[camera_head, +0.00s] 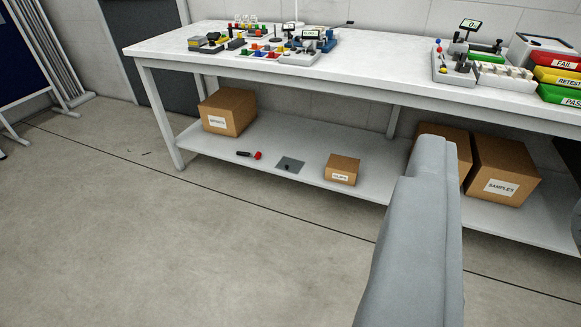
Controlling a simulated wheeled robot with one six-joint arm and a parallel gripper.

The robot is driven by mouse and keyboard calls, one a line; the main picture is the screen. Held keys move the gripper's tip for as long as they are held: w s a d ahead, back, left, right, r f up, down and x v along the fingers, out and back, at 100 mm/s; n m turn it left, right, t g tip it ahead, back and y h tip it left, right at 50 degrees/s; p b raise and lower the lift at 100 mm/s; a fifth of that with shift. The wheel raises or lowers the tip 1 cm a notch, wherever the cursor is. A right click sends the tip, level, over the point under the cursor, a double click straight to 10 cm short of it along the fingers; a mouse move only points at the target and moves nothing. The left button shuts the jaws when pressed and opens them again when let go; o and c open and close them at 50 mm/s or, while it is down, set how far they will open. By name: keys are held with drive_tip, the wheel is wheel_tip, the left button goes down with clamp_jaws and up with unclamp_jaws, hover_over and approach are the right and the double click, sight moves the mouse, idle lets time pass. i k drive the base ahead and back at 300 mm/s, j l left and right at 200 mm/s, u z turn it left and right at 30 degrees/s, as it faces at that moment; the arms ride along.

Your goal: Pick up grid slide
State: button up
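I cannot single out a grid slide for certain. A flat grey square plate (289,165) with a small dark knob lies on the lower shelf, and it may be the slide. Small parts in several colours (265,52) crowd the left half of the tabletop, too small to tell apart. My gripper's fingertips do not show. A grey part of my own arm rises from the bottom edge right of centre and hides part of the shelf and a box behind it. Nothing held is visible.
A long white workbench (380,62) has a lower shelf (225,152). The shelf holds cardboard boxes (228,112), a small box (342,170) and a red-and-black tool (250,155). FAIL, RETEST and PASS bins (560,75) stand at the right. Bare floor (180,250) lies in front.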

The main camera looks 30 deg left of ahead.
sight(286, 163)
drive_tip(key=i+l+u, duration=0.5)
drive_tip(key=l, duration=0.3)
drive_tip(key=i+l+u, duration=0.25)
drive_tip(key=l, duration=0.2)
